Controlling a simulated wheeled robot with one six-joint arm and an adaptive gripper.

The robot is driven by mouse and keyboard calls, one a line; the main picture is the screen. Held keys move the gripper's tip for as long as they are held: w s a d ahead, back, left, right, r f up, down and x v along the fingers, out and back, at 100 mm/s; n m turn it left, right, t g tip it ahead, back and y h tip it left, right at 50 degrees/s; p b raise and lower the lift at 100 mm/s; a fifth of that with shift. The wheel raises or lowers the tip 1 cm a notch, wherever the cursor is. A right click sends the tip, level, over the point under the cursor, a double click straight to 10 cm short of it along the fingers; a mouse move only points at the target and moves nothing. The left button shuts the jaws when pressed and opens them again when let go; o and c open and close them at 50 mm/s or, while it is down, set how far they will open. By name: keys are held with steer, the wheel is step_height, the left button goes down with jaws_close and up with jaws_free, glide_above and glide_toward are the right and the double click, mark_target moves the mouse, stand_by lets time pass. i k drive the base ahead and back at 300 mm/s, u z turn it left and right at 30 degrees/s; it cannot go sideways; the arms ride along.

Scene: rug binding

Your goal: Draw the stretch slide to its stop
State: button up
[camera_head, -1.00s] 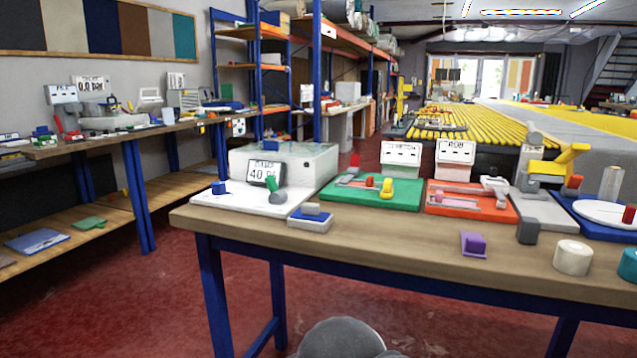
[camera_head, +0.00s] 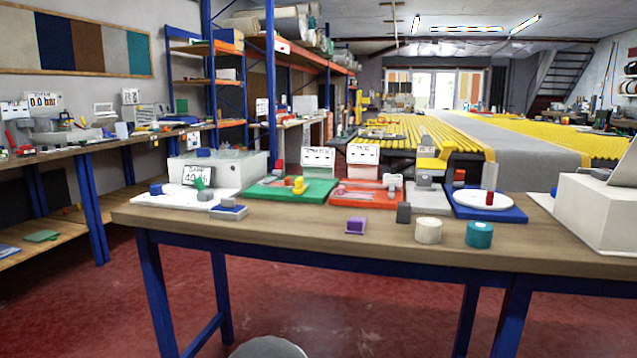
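A green board (camera_head: 262,190) lies on the workbench, left of its middle. A white sign (camera_head: 318,157) with blurred lettering, perhaps "stretch", stands at its back edge. A yellow knob (camera_head: 298,185) sits on the board, and a red block (camera_head: 278,167) shows at its back. I cannot tell which part is the slide or where its stop is. My gripper is not in view.
The workbench (camera_head: 270,233) also holds an orange board (camera_head: 345,197), a white machine (camera_head: 222,170), a purple block (camera_head: 356,225), tape rolls in cream (camera_head: 428,230) and teal (camera_head: 479,234), a blue turntable base (camera_head: 515,212) and a large white box (camera_head: 600,215).

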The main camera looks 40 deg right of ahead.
mark_target(300, 188)
steer(key=z, duration=0.7)
steer(key=i, duration=0.4)
